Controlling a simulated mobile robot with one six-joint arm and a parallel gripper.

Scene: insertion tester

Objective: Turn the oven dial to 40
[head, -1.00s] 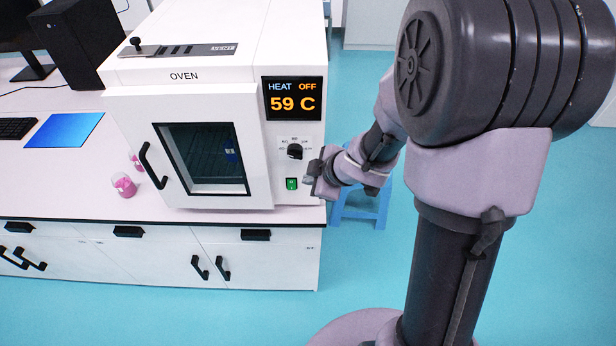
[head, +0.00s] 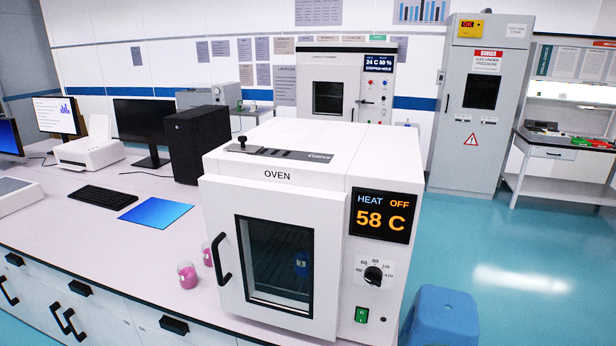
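The white oven (head: 280,165) stands on the bench with its door shut. Its black dial (head: 373,275) is on the right front panel, with a printed scale around it. The mark 40 is at the dial's left; the dial's exact pointing is too small to tell. The display (head: 382,216) above it reads HEAT OFF and 58 C. A green switch (head: 361,315) sits below the dial. My gripper is not in this view, and nothing covers the dial.
Flasks with pink liquid (head: 187,275) stand left of the oven door. A blue stool (head: 441,318) is on the floor by the oven's right side. A keyboard (head: 101,199) and a blue sheet (head: 156,213) lie on the bench. Open floor (head: 510,265) extends to the right.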

